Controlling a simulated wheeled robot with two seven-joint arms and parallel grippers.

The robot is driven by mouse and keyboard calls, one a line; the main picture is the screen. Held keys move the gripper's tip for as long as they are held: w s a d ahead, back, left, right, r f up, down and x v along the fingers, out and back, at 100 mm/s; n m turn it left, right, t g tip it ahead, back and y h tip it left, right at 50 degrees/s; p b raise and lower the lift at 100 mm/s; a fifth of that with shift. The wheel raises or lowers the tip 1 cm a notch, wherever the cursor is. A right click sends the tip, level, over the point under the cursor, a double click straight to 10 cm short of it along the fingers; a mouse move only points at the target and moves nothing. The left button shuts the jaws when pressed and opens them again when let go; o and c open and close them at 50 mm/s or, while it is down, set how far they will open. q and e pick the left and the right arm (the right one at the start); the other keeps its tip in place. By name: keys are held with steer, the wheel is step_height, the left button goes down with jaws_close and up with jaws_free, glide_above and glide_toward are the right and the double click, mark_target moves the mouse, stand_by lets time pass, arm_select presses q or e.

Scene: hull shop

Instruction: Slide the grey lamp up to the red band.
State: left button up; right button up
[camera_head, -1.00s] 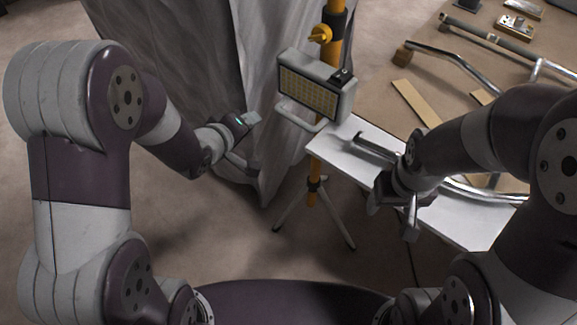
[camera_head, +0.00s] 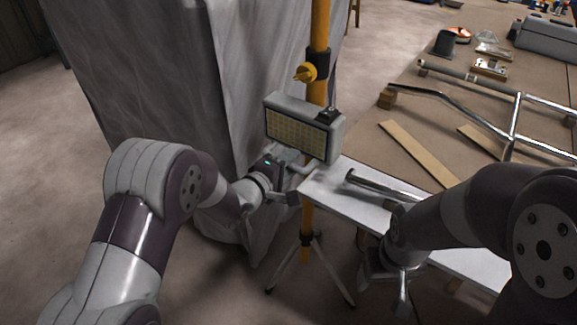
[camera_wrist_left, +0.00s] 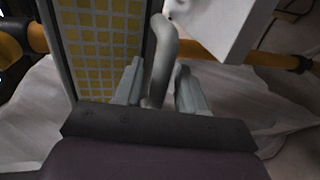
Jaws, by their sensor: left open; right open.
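The grey lamp (camera_head: 303,128), with a yellow gridded panel, is on an upright yellow pole (camera_head: 320,30). It also shows at left in the left wrist view (camera_wrist_left: 100,40). Its grey handle (camera_wrist_left: 165,50) hangs below the lamp body. My left gripper (camera_head: 288,180) is at this handle, below the lamp. In the left wrist view, its open fingers (camera_wrist_left: 160,92) stand on either side of the handle, with gaps visible. My right gripper (camera_head: 388,280) is open and empty, low at the right, apart from the lamp. I see no red band in these views.
A black collar (camera_head: 318,64) with a yellow knob (camera_head: 305,73) is on the pole above the lamp. The tripod legs (camera_head: 325,268) stand on the floor. A grey draped sheet (camera_head: 170,80) hangs behind. A white board (camera_head: 340,190) and a workbench with metal tubes (camera_head: 470,110) are at right.

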arm_select(q)
jaws_close()
step_height(320, 180, up, 20)
steer(key=p, duration=1.8)
steer(key=shift+r, duration=0.15)
jaws_free()
steer(key=shift+s+a, duration=0.1)
